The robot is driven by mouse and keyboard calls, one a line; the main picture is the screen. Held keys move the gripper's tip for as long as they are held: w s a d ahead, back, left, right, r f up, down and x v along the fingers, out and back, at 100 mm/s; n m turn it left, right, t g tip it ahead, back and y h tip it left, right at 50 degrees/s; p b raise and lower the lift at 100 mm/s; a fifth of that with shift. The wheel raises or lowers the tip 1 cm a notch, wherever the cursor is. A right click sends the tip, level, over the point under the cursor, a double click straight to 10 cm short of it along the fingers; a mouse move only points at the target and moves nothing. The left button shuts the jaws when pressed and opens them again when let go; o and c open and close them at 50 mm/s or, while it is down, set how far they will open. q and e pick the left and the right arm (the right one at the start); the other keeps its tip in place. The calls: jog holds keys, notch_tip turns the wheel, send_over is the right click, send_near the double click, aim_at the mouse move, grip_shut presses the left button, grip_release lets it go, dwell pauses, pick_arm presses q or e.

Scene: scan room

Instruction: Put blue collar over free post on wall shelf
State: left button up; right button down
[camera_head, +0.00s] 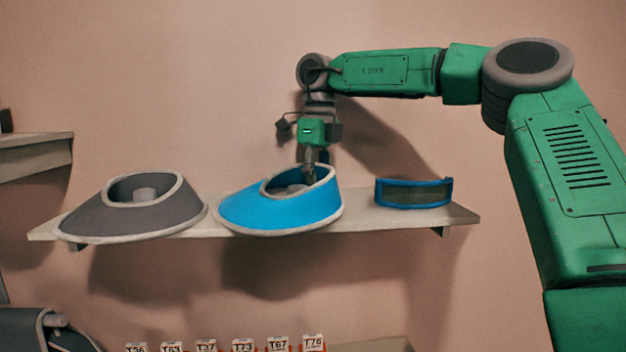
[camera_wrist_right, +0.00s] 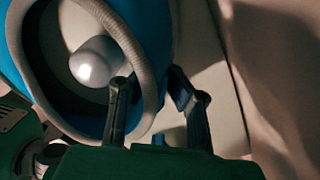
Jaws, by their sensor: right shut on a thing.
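The blue collar (camera_head: 285,212), with a pale rim, is over the middle of the wall shelf (camera_head: 375,222). The rounded grey tip of a post (camera_head: 296,188) shows inside its opening, so the collar is around the post. The collar tilts, its right side higher; I cannot tell whether it rests fully on the shelf. My right gripper (camera_head: 310,178) comes down from above and is shut on the collar's rim. In the right wrist view, the fingers of my right gripper (camera_wrist_right: 150,88) straddle the rim of the blue collar (camera_wrist_right: 152,35), and the post (camera_wrist_right: 96,62) shows through the opening.
A grey collar (camera_head: 110,218) sits around another post (camera_head: 145,194) on the shelf's left. A blue-framed visor-like band (camera_head: 413,194) stands on the right. Below are several labelled tags (camera_head: 242,345) and a dark item (camera_head: 40,330). Another shelf (camera_head: 35,150) is at far left.

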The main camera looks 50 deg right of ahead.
jog(key=shift+d+f, duration=0.15)
jog(key=shift+d, duration=0.2)
jog(key=c, duration=1.5)
grip_release()
jog(key=shift+c, duration=0.2)
jog(key=shift+a, duration=0.35)
jog(key=shift+r, duration=0.6)
notch_tip(320, 180, up, 11)
jog(key=shift+d, duration=0.25)
jog(key=shift+d+f, duration=0.1)
jog(key=shift+d, duration=0.05)
